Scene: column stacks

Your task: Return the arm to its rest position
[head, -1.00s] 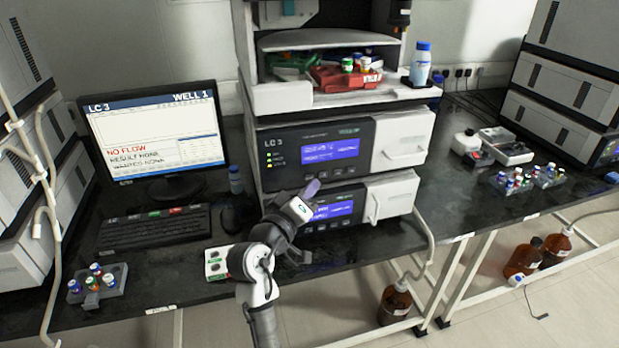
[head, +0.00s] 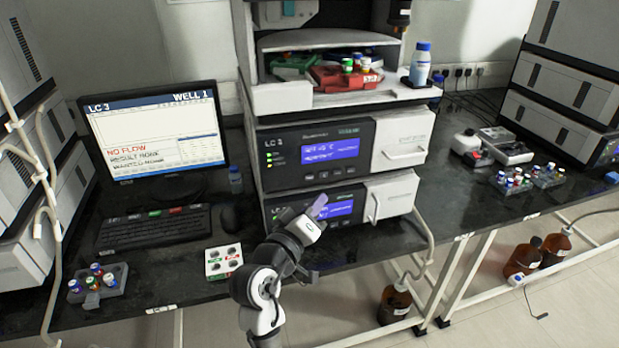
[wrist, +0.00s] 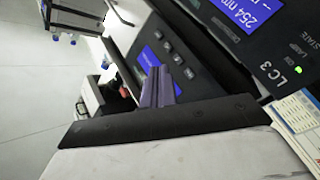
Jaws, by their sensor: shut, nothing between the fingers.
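My gripper (head: 318,207) is in front of the lower module of the LC 3 stack (head: 330,207) in the head view. Its purple-grey fingers are together and empty. In the wrist view the closed fingers (wrist: 158,88) show in front of the stack's blue display and button row. I cannot tell the exact gap between the fingertips and the panel. My arm (head: 262,290) rises from the bottom of the head view, bent over the bench front edge.
A monitor (head: 155,140) and keyboard (head: 155,227) stand left of the stack. A white four-hole block (head: 223,261) lies beside my arm. A vial rack (head: 98,288) is at the front left. Brown bottles (head: 395,303) stand below the bench.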

